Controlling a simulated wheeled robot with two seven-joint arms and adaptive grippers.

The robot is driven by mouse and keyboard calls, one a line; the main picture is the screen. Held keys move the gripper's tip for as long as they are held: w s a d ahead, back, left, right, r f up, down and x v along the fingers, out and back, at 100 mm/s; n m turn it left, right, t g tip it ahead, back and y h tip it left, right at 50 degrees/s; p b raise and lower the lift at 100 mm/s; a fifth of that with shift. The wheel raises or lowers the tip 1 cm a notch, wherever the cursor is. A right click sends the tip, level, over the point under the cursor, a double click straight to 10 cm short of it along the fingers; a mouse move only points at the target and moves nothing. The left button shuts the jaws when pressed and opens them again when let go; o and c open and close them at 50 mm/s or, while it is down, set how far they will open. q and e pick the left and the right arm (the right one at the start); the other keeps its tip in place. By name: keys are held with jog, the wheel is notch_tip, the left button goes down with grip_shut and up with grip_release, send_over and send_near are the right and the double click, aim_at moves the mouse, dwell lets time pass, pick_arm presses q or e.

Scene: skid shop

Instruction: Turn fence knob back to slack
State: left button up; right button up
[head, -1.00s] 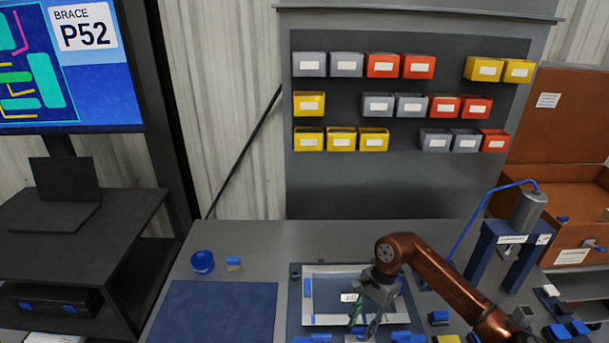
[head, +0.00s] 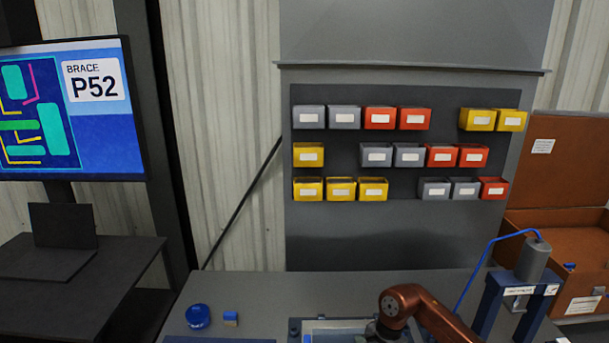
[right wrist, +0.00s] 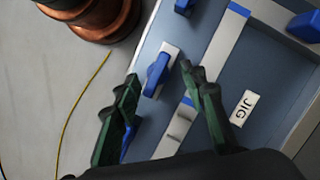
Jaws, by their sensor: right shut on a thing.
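In the right wrist view the blue fence knob (right wrist: 156,74) stands on a pale plate on the jig (right wrist: 258,65). My right gripper (right wrist: 160,72) has its two green fingers on either side of this knob and is shut on it. Contact at the fingertips is hard to make out. A white label on the jig reads JIG. In the head view only the jig's back edge (head: 340,325) shows at the bottom, and my right gripper is below the picture. My left gripper is in neither view.
The jig lies on a grey bench (head: 255,290). A blue round cup (head: 198,316) and a small blue and tan block (head: 231,319) stand at left. A blue press (head: 520,290) stands at right. Bins hang on the back panel (head: 330,235). A yellow wire (right wrist: 73,115) crosses the wrist view.

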notch_tip(320, 180, up, 7)
jog(key=p, duration=0.2)
jog(key=shift+w, duration=0.2)
